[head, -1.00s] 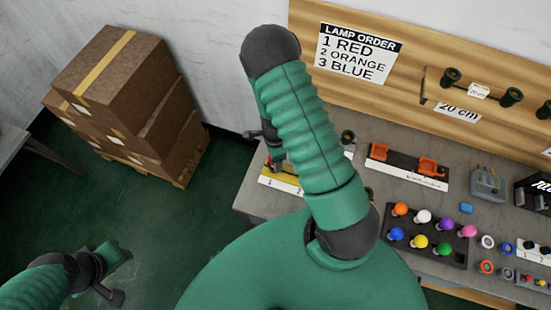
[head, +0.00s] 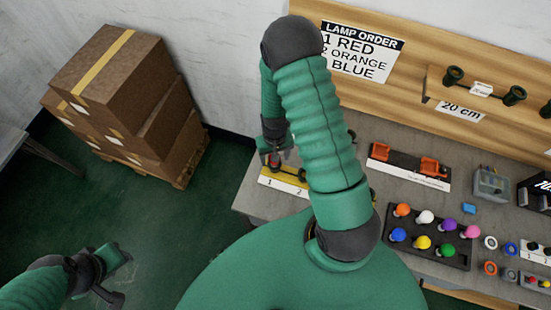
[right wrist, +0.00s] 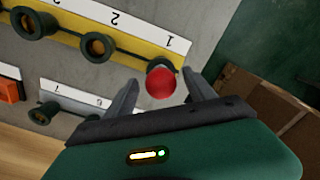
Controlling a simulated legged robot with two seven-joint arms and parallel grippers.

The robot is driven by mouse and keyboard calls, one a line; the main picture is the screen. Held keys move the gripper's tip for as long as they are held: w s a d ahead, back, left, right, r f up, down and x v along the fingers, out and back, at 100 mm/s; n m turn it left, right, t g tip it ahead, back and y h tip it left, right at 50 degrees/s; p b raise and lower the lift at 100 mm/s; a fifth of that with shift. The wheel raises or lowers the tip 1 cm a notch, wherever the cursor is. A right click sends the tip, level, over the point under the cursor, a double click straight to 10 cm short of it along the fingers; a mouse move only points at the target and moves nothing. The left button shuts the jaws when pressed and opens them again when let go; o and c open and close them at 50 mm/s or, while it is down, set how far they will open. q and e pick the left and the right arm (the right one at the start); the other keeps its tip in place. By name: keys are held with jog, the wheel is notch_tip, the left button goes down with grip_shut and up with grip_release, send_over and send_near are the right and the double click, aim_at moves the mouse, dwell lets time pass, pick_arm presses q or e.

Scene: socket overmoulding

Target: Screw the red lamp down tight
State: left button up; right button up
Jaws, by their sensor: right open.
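The red lamp (right wrist: 161,82) stands in the dark socket at label 1 of the yellow strip (right wrist: 132,50) in the right wrist view; its red also shows small in the head view (head: 274,159). My right gripper (right wrist: 160,92) is open, with one finger on each side of the lamp and a gap to both. Sockets 2 (right wrist: 98,46) and 3 (right wrist: 33,23) show no lamp. My left gripper (head: 112,275) hangs over the floor at the lower left, far from the bench; its jaw state is unclear.
A tray (head: 459,256) of several coloured lamps sits on the grey bench (head: 360,125), right of my arm. Another socket row (right wrist: 75,97) lies beside the yellow strip. Cardboard boxes (head: 130,85) are stacked left of the bench. A lamp order sign (head: 362,65) reads red, orange, blue.

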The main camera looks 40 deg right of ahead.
jog(key=n, duration=0.3)
jog(key=shift+r+n, duration=0.1)
jog(key=shift+n, duration=1)
jog(key=shift+p, duration=0.35)
